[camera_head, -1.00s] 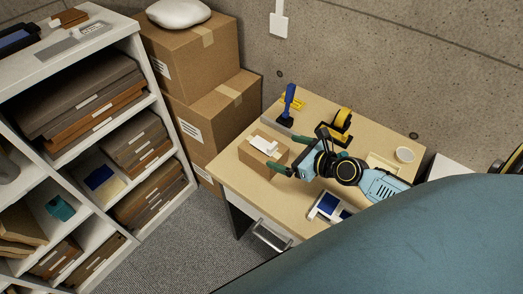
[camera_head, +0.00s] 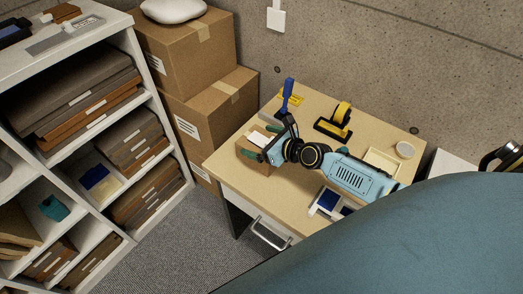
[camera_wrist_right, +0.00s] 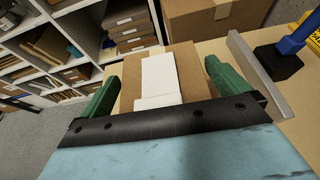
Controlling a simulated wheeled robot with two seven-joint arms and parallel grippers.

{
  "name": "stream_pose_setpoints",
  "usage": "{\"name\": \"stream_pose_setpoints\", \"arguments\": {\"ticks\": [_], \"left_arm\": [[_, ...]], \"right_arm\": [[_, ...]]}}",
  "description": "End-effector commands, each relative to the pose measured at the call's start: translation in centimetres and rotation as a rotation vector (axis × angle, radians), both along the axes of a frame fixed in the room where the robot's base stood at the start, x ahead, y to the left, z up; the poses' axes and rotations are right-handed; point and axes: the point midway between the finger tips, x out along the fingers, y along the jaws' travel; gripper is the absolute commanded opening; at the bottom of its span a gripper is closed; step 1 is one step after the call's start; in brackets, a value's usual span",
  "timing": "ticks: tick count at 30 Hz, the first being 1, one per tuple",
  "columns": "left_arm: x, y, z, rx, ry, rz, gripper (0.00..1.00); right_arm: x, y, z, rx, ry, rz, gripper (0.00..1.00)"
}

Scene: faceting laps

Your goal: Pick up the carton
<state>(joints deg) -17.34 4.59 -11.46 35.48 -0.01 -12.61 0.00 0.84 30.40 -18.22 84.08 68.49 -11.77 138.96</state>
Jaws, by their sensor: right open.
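The carton is a small brown box with a white label on top. It stands on the wooden table near its left corner in the head view (camera_head: 256,163), partly hidden by my right gripper. My right gripper (camera_head: 262,144) is open, with its green fingertips at the carton. In the right wrist view the carton (camera_wrist_right: 188,70) lies between the two green fingers of the gripper (camera_wrist_right: 165,90), one on each side. Whether the fingers touch it, I cannot tell. My left gripper is not in view.
The table (camera_head: 225,170) also holds a blue-handled tool (camera_head: 287,95), a yellow tape dispenser (camera_head: 338,120), a white cup (camera_head: 404,150) and a blue-and-white item (camera_head: 328,202). Large cardboard boxes (camera_head: 205,110) stand behind left. A white shelf (camera_head: 160,85) is at left.

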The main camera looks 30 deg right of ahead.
Motion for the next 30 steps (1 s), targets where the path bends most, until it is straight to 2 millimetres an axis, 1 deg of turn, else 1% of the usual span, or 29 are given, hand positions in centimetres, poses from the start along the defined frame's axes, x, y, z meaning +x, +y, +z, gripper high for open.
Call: {"name": "stream_pose_setpoints", "arguments": {"ticks": [3,12,13,14,20,23,26,30], "left_arm": [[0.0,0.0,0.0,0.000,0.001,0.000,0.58],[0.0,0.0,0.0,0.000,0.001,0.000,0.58],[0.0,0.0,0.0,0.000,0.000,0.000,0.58],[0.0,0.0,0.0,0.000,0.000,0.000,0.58],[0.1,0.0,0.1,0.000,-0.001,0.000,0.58],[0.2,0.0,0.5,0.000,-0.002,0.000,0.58],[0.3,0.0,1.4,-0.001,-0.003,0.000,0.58],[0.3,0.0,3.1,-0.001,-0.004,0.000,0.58]], "right_arm": [[0.0,0.0,0.0,0.000,0.000,0.000,0.99],[0.0,0.0,0.0,0.000,0.000,0.000,0.59],[0.0,0.0,0.0,0.000,0.000,0.000,0.56],[0.1,0.0,0.2,0.001,-0.004,-0.001,0.54],[0.0,0.0,0.2,0.001,-0.004,-0.001,0.54],[0.0,0.0,0.8,0.003,-0.004,0.000,0.54],[0.1,0.1,1.9,0.004,-0.004,-0.001,0.54],[0.0,0.1,4.4,0.005,-0.006,-0.001,0.54]]}}
